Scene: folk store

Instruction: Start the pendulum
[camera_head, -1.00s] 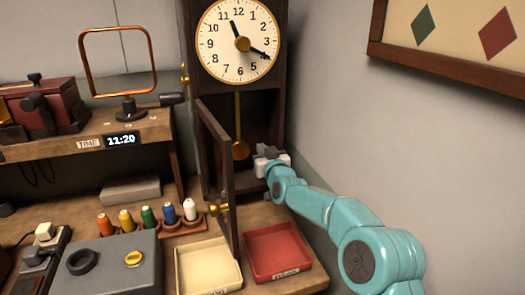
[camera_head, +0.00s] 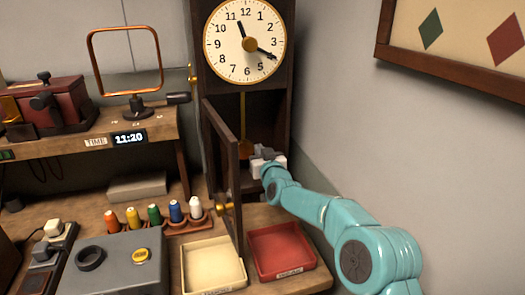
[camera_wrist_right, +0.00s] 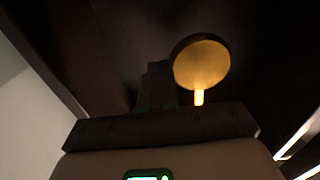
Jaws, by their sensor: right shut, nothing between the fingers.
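The tall dark wooden clock (camera_head: 291,110) stands at the back, its hands near 11:20. Its lower door (camera_head: 224,165) is swung open towards me. Inside hangs the brass pendulum rod (camera_head: 243,110), close to vertical. The round brass bob (camera_head: 244,152) is partly hidden by my right gripper (camera_head: 258,155) in the head view. That gripper is shut and empty, inside the case, just right of the bob. In the right wrist view the bob (camera_wrist_right: 202,64) shows close beside the dark shut fingers (camera_wrist_right: 157,85). I cannot tell whether they touch. My left gripper is not in view.
A cream tray (camera_head: 213,287) and a red tray (camera_head: 283,275) stand on the bench before the clock. Thread spools (camera_head: 155,216) and a grey box (camera_head: 115,268) are to the left. A wall (camera_head: 345,130) closes in on the right of my arm.

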